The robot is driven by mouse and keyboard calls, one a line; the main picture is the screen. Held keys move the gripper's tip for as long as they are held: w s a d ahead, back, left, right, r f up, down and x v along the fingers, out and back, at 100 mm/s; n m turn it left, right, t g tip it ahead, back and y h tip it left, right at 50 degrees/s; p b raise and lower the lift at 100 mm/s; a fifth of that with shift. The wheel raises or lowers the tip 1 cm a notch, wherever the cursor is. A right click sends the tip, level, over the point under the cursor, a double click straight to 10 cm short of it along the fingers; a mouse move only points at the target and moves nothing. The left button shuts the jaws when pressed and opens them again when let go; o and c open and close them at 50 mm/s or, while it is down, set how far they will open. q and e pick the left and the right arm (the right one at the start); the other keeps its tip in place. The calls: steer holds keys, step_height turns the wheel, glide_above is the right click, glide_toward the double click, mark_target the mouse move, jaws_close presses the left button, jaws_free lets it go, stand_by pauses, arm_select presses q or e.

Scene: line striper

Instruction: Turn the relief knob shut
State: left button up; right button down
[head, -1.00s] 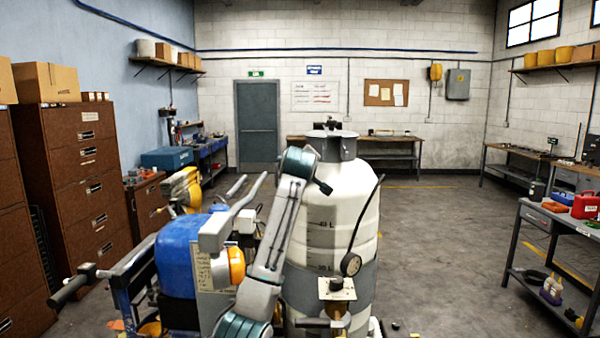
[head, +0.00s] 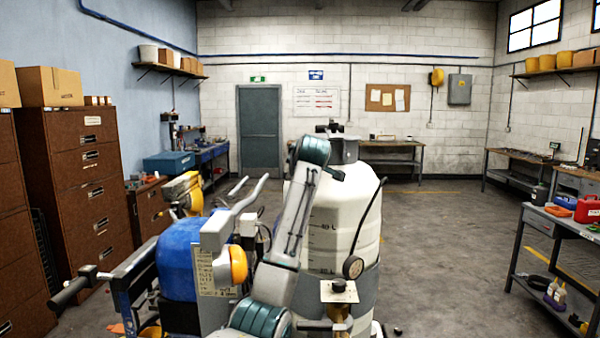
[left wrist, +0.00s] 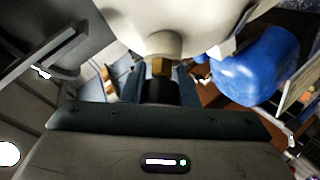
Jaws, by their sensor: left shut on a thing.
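The white tank (head: 340,225) with litre marks stands upright in the middle of the head view, partly behind my left arm. In the left wrist view a pale rounded boss (left wrist: 158,42) carries a brass fitting (left wrist: 161,67) with a black knob (left wrist: 160,92) on it. My left gripper (left wrist: 162,82) is shut on this black knob, one finger on each side. The gripper itself is hidden in the head view. My right gripper is not in view.
The machine's blue engine cover (head: 180,258) and handlebar (head: 80,285) stand left of the tank. Brown cabinets (head: 75,170) line the left wall. A grey workbench (head: 560,225) stands at the right. The floor between tank and bench is mostly clear.

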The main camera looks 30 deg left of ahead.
arm_select(q)
steer(key=o, duration=1)
steer(key=shift+s+d+r+b, duration=0.1)
steer(key=shift+s+d+b, duration=0.25)
steer(key=shift+b, duration=0.1)
steer(key=b+v, duration=0.4)
steer(key=v, duration=0.6)
steer(key=shift+b, duration=0.35)
steer(key=shift+r, duration=0.1)
